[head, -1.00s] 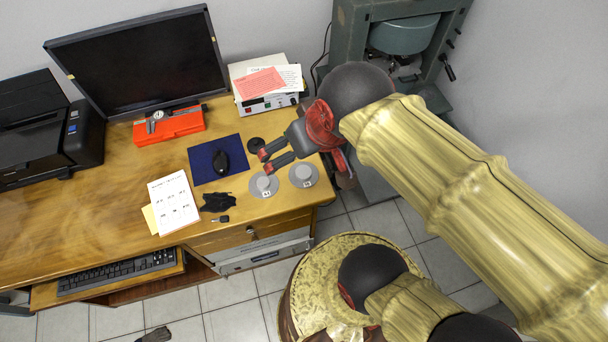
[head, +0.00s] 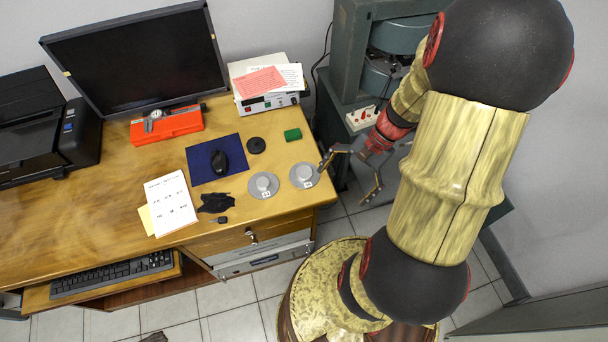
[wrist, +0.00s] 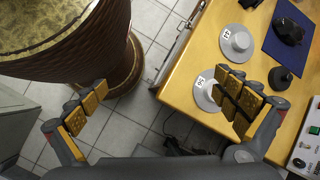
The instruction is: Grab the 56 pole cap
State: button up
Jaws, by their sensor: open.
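Two grey pole caps, each a wide disc with a raised hub and a small white label, lie on the desk's right part. The right-hand cap (head: 304,175) also shows in the wrist view (wrist: 202,96); its small label seems to read 56. The other cap (head: 263,185) is to its left, and its label is hard to read; it also shows in the wrist view (wrist: 237,42). My gripper (head: 348,181) is open and empty at the desk's right edge. In the wrist view my gripper (wrist: 163,100) has one finger partly covering the right-hand cap and the other over the floor.
A power supply (head: 267,103) stands at the back. A large green machine (head: 345,60) stands right of the desk.

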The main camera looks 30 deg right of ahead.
aim_at(307, 173)
jog(key=f+m+t+y, duration=0.1)
jog(key=f+m, duration=0.1)
jog(key=w+f+m+t+y, duration=0.1)
jog(key=f+m, duration=0.1)
jog(key=f, duration=0.1)
jog(key=w+d+f+m+t+y, duration=0.1)
jog(key=f+m, duration=0.1)
jog(key=shift+w+f+m, duration=0.1)
jog(key=shift+f+m, duration=0.2)
jog(key=shift+f, duration=0.1)
jog(key=w+m, duration=0.1)
jog(key=w+f+m+t, duration=0.1)
jog(key=w+d+t, duration=0.1)
jog(key=shift+w+f+m+y, duration=0.15)
jog(key=shift+w+m+y, duration=0.15)
jog(key=shift+w+m, duration=0.1)
jog(key=w, duration=0.1)
jog(key=w+d+r+m+t, duration=0.1)
jog(key=w+t, duration=0.1)
jog(key=shift+w+d+r, duration=0.15)
jog(key=shift+d+r, duration=0.2)
jog(key=shift+d, duration=0.05)
jog(key=shift+w+a+r+m+b, duration=0.2)
jog(key=shift+m+b, duration=0.1)
jog(key=shift+m, duration=0.1)
jog(key=b+x, duration=0.3)
jog(key=x, duration=0.4)
jog(key=shift+w+a, duration=0.25)
jog(key=shift+c, duration=0.4)
